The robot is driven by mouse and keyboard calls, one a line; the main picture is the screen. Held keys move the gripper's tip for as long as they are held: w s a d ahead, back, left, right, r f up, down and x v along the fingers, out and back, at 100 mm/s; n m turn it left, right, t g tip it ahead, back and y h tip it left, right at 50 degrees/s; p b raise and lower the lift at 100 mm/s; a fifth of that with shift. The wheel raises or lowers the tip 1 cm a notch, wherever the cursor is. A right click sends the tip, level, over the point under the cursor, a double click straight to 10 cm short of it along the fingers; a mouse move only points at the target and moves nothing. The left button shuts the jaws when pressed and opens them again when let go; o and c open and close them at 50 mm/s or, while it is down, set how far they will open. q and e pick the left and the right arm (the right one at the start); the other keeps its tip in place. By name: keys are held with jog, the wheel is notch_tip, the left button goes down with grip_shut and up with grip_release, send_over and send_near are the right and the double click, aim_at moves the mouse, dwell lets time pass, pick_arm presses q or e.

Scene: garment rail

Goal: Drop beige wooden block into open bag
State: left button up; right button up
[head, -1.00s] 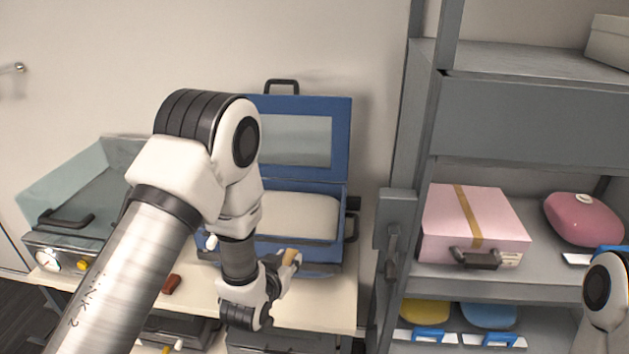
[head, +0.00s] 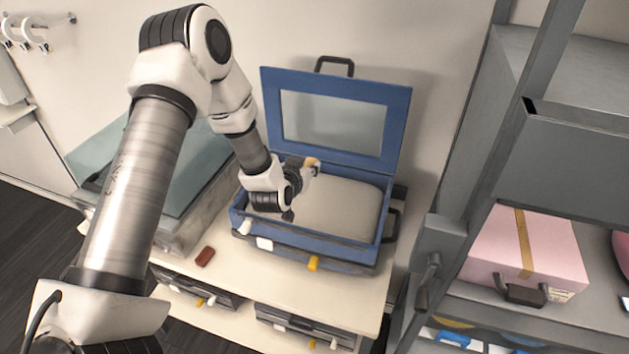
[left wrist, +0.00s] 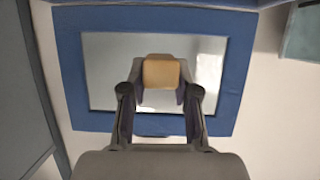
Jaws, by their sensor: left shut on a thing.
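My left gripper (head: 303,168) is shut on the beige wooden block (head: 312,163). In the left wrist view the block (left wrist: 161,71) sits between the two fingertips of the gripper (left wrist: 160,90). The open bag is a blue case (head: 320,257) on the table, with its lid (head: 398,110) raised at the back. A pale padded filling (head: 340,215) shows inside it. The gripper and block are over the case's opening, in front of the lid. The gap between block and filling is hard to judge. My right gripper is not in view.
A red-brown block (head: 205,256) lies on the table (head: 362,292) left of the case. A teal-lidded grey case (head: 190,235) stands at the left. A grey shelf rack with a pink box (head: 550,250) is close on the right.

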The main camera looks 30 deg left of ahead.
pick_arm(q)
jog(key=f, duration=0.2)
jog(key=w+f+b, duration=0.1)
jog(key=shift+a+f, duration=0.15)
jog(key=shift+a, duration=0.1)
jog(key=shift+w+a+f, duration=0.1)
jog(key=shift+w+f, duration=0.1)
jog(key=shift+s+r, duration=0.2)
jog(key=shift+r, duration=0.05)
jog(key=o, duration=1)
jog(key=shift+s+d+r, duration=0.2)
jog(key=shift+s+d, duration=0.05)
jog(key=shift+w+a+f, duration=0.1)
jog(key=shift+w+f, duration=0.15)
jog(key=v, duration=1.2)
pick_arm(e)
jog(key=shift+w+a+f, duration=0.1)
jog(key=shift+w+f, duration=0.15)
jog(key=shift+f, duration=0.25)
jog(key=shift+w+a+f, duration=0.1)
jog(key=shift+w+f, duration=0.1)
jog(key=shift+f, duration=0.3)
